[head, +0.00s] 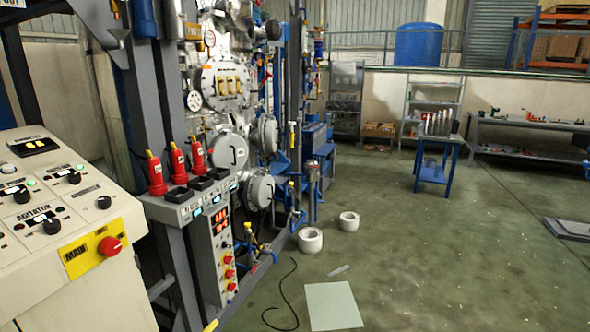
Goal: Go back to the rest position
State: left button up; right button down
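Neither of my grippers shows in the head view. At the left is a slanted control panel (60,215) with black knobs, small green lights and a red button (110,246) on a yellow plate. Behind it stands the distillation unit (222,85), with silver round-flanged vessels in a grey frame. Three red bottle-shaped parts (178,162) stand in a row above a narrow panel (213,255) with red digits and several red knobs.
Two white round containers (310,240) (349,221), a pale sheet (333,306) and a black cable (284,300) lie on the green floor. A blue table (437,160) stands farther back. A long bench (530,124) is along the back wall. The right floor is mostly clear.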

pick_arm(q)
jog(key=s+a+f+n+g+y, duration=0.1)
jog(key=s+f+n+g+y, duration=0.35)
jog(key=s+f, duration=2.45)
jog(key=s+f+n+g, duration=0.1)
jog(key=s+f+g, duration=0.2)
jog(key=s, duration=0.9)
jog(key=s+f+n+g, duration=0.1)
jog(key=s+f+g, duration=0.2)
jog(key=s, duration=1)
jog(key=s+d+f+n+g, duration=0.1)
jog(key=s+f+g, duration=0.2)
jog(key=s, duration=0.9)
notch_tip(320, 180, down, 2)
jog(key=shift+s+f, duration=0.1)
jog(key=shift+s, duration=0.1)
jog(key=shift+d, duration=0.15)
